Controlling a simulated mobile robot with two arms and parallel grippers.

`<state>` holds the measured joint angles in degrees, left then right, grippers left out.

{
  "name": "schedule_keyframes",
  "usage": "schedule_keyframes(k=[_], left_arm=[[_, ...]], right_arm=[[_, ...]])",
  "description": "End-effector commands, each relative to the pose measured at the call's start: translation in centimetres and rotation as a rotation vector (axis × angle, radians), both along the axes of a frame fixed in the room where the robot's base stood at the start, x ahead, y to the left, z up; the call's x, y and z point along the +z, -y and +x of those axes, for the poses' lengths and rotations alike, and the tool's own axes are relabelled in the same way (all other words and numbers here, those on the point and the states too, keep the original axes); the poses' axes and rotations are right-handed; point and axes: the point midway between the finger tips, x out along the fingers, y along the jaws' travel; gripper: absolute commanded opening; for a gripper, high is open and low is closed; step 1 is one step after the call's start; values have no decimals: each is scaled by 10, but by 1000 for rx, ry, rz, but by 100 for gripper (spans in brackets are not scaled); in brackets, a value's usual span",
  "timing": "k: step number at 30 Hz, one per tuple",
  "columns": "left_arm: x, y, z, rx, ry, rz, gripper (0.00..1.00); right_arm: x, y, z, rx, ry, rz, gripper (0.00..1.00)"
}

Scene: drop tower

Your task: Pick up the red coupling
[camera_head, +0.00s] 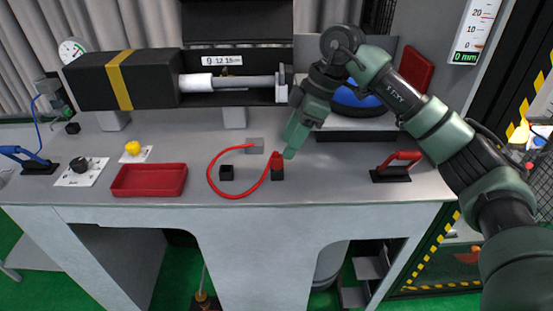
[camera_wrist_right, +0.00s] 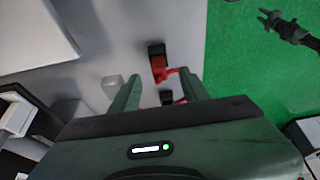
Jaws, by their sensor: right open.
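The red coupling (camera_head: 277,160) sits on a small black block at the right end of a red hose on the grey bench. My right gripper (camera_head: 290,153) hangs down just beside it on the right, its fingers low over the bench. In the right wrist view the gripper (camera_wrist_right: 158,85) is open and empty. The red coupling (camera_wrist_right: 159,68) shows there just past the fingertips, roughly in line with the gap. I cannot tell whether a finger touches it. My left gripper is not in view.
A second black block (camera_head: 227,173) and a grey block (camera_head: 254,145) stand left of the coupling. A red tray (camera_head: 149,180) lies further left. A red handle (camera_head: 401,157) on a black base stands at right. The bench front between them is clear.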

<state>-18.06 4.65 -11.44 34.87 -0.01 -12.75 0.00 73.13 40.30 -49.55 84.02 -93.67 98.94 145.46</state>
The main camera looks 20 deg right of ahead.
Motion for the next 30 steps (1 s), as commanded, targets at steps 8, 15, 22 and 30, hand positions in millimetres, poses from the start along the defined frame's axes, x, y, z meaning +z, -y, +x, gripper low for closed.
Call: schedule_keyframes(k=[8, 15, 22, 30], left_arm=[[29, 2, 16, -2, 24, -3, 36], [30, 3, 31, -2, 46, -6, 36], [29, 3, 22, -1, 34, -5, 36], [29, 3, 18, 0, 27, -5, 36]], right_arm=[[-32, -21, 5, 2, -3, 3, 46], [-42, -23, 6, 3, 1, 3, 46], [-41, -23, 6, 3, 1, 4, 7], [-41, -23, 6, 3, 1, 4, 0]])
